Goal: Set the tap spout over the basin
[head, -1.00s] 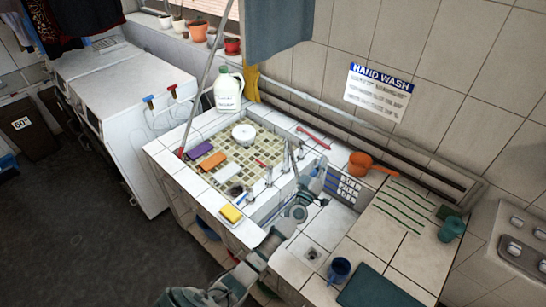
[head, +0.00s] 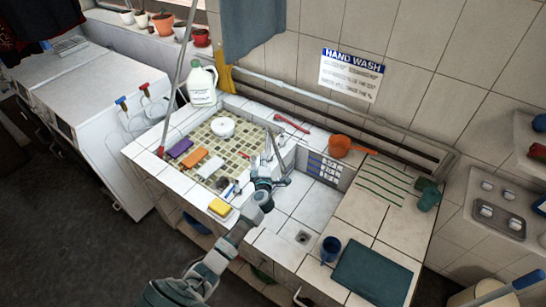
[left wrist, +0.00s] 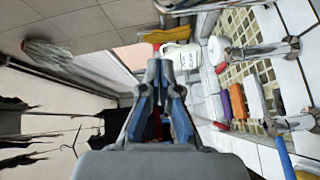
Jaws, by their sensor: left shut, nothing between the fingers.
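The metal tap (head: 276,148) stands on the divider between the mosaic-floored basin (head: 238,139) and the white-tiled basin with a drain (head: 318,205). Its thin spout is small, and which way it points is hard to tell. In the left wrist view, chrome tap parts (left wrist: 262,50) show at the right, above the mosaic. My left gripper (head: 280,183) is by the near side of the tap, over the divider; whether it touches is unclear. Its fingers (left wrist: 160,68) are shut and empty. My right gripper is not in view.
A purple (head: 179,148), an orange (head: 194,158) and a white block lie in the mosaic basin with a white round tub (head: 223,128). A yellow sponge (head: 218,207) is on the near rim. A blue mug (head: 330,249) and an orange pan (head: 345,147) stand right.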

